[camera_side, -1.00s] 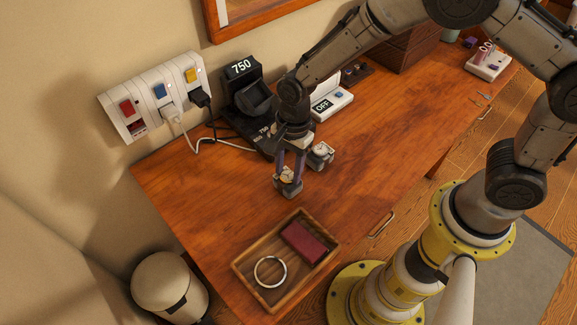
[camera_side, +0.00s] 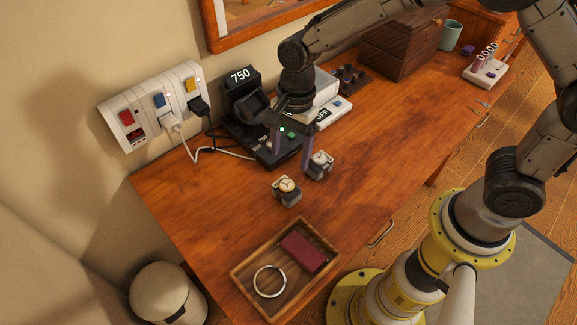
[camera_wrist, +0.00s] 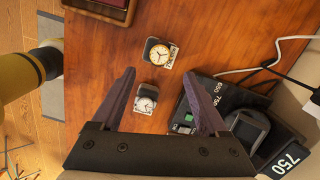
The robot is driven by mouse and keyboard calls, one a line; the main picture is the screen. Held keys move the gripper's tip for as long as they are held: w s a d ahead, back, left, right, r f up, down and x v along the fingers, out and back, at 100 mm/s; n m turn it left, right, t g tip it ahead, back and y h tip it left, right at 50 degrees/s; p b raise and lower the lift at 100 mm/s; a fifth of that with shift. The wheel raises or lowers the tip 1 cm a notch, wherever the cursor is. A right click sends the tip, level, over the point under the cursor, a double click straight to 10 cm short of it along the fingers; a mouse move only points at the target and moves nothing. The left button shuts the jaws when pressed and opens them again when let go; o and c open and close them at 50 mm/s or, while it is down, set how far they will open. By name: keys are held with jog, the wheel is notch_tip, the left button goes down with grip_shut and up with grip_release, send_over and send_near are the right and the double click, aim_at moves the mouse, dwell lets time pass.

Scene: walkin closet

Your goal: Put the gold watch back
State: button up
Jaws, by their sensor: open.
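The gold watch (camera_side: 287,184) has a pale dial and sits on a small dark stand on the wooden desk. A silver watch (camera_side: 320,159) sits on a similar stand just behind and to its right. My gripper (camera_side: 291,157) is open and empty, above the desk and back from the gold watch, toward the black device. In the wrist view, the gold watch (camera_wrist: 161,54) lies ahead of the fingertips, and the silver watch (camera_wrist: 146,100) shows between the open fingers (camera_wrist: 159,73). The gold watch touches neither finger.
A wooden tray (camera_side: 243,282) with a maroon box (camera_side: 304,251) and a silver ring-shaped band (camera_side: 269,281) lies at the front. A black device (camera_side: 262,150) and a white OFF box (camera_side: 328,114) stand behind. The right middle of the desk is clear.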

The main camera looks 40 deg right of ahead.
jog(key=shift+d+r, duration=0.15)
jog(key=shift+r, duration=0.9)
jog(key=shift+d+r, duration=0.15)
jog(key=shift+r, duration=0.85)
jog(key=s+d+r+n+t, duration=0.3)
jog(key=s+d+r+n, duration=0.4)
jog(key=d+r, duration=0.3)
jog(key=s+d+r+n+t, duration=0.1)
jog(key=s+d+n, duration=0.1)
jog(key=s+n, duration=0.2)
jog(key=s+d+r+n+t+h, duration=0.1)
jog(key=s+d+r+n, duration=0.1)
jog(key=s, duration=0.6)
jog(key=shift+s+d+n+t, duration=0.25)
jog(key=shift+d+n+t, duration=0.15)
jog(key=shift+d+n, duration=0.65)
jog(key=shift+a+r, duration=0.15)
jog(key=shift+a, duration=0.05)
